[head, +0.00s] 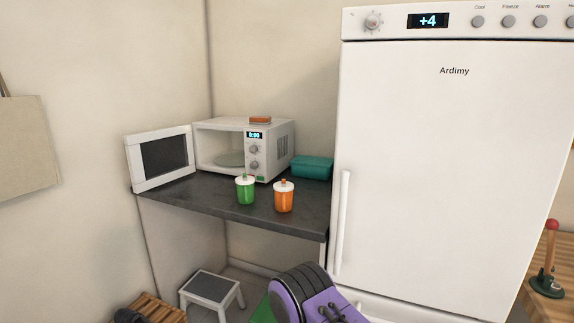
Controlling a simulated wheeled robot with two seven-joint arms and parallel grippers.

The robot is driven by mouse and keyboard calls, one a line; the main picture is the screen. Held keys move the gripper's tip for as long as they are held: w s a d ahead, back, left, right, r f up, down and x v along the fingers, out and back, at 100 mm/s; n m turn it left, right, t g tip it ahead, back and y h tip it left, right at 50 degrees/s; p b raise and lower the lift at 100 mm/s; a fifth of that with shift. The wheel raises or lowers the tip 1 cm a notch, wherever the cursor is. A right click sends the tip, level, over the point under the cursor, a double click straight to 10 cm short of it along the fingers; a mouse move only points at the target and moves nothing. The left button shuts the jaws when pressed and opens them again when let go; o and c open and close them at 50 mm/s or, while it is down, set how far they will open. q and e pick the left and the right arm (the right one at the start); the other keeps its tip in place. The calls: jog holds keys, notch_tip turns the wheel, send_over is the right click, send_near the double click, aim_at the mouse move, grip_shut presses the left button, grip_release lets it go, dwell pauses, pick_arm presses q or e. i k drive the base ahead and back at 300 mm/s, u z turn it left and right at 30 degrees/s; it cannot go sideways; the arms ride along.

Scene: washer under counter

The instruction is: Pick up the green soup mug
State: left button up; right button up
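The green soup mug (245,190) stands upright on the dark counter (210,196), in front of the microwave's control panel. It has a white lid with a small green knob. A similar orange mug (284,197) with a white lid stands just to its right, a small gap apart. Neither of my grippers shows in the head view, so I cannot see whether they are open or shut.
A microwave (270,155) stands behind the mugs, its door (160,157) swung open to the left. A teal box (312,167) sits at the back right. A tall white fridge (450,150) borders the counter's right end. A step stool (211,287) stands below.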

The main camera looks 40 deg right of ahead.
aim_at(245, 185)
jog(key=z, duration=0.5)
jog(key=i, duration=0.95)
jog(key=z, duration=1.7)
jog(key=k, duration=0.65)
jog(key=u, duration=0.95)
jog(key=i, duration=0.55)
jog(key=u, duration=0.05)
